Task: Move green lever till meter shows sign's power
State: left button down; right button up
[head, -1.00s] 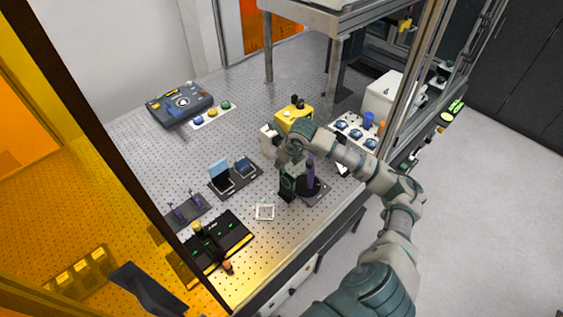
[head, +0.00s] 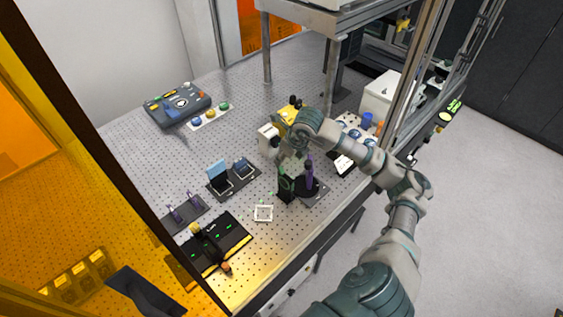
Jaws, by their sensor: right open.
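My right gripper (head: 290,163) is open, over the middle of the perforated table, with its fingers pointing down. Just below it stands a dark upright mount with green parts (head: 286,188); I cannot tell whether the fingers touch it. A purple post on a dark round base (head: 308,180) stands right beside it. I cannot make out for certain which part is the green lever. A blue-grey console with a round dial (head: 179,103) stands at the far left; its reading is too small to tell. No sign with a readable power value shows. My left gripper is not in view.
A white square frame (head: 263,220) lies in front of the gripper. Optics with a blue plate (head: 218,170) stand to the left, and a black panel with green lights (head: 225,232) at the front. A yellow box (head: 290,109) is partly hidden behind my wrist. The back-middle table is clear.

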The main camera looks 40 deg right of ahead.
jog(key=v, duration=0.6)
jog(key=shift+r, duration=0.15)
jog(key=shift+s+d, duration=0.1)
jog(key=shift+d, duration=0.05)
